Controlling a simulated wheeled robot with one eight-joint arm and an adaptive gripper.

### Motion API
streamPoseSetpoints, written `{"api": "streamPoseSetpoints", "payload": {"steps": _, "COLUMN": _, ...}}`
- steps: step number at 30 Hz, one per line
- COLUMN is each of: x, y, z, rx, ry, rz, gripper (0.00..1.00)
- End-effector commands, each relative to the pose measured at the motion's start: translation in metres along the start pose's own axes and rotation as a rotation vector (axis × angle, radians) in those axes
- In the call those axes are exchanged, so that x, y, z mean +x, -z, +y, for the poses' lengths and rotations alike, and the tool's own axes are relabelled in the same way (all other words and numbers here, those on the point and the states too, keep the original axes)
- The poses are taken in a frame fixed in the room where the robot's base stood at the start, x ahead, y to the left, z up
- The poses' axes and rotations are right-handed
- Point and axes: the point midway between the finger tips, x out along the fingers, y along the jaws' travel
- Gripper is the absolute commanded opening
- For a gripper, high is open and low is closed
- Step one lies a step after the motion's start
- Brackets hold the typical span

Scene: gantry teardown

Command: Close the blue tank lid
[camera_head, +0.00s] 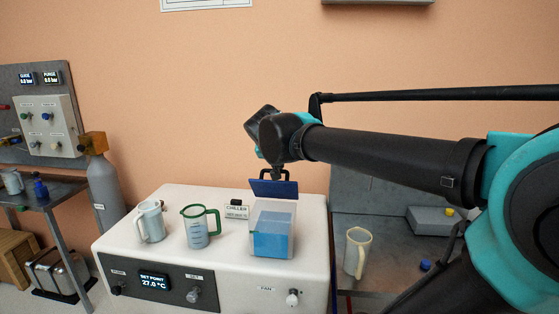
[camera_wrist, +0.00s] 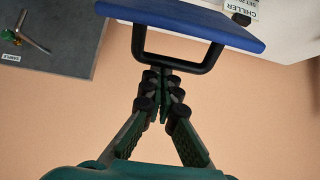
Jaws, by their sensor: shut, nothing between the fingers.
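The blue tank lid (camera_head: 273,188) stands raised, at a steep tilt, at the top of the clear tank (camera_head: 272,230) with blue liquid, on the white chiller. The lid also shows in the wrist view (camera_wrist: 190,20), with its dark U-shaped handle (camera_wrist: 138,42) toward me. My gripper (camera_wrist: 160,88) is shut and empty. Its fingertips are at the handle's bar, touching or very close; I cannot tell which. In the head view my gripper (camera_head: 274,172) is just above the lid, and the fingertips are too small to make out.
A green-handled jug (camera_head: 197,232) and a pale jug (camera_head: 151,222) stand left of the tank on the chiller (camera_head: 230,275). A small chiller sign (camera_head: 236,208) is beside the tank. A cream jug (camera_head: 356,252) stands right, on a grey bench (camera_head: 390,236).

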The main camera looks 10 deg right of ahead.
Motion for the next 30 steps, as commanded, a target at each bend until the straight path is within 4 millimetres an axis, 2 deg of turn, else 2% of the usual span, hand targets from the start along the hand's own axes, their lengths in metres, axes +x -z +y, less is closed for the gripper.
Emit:
{"api": "streamPoseSetpoints", "payload": {"steps": 1, "x": -0.005, "y": -0.009, "z": -0.001, "rx": -0.006, "ry": 0.005, "rz": 0.045, "gripper": 0.00}}
{"api": "streamPoseSetpoints", "payload": {"steps": 9, "x": -0.020, "y": -0.042, "z": -0.002, "rx": -0.005, "ry": 0.006, "rz": 0.301, "gripper": 0.00}}
{"api": "streamPoseSetpoints", "payload": {"steps": 16, "x": -0.026, "y": -0.070, "z": -0.002, "rx": -0.004, "ry": 0.005, "rz": 0.499, "gripper": 0.00}}
{"api": "streamPoseSetpoints", "payload": {"steps": 30, "x": -0.025, "y": -0.114, "z": -0.001, "rx": 0.000, "ry": 0.000, "rz": 0.502, "gripper": 0.00}}
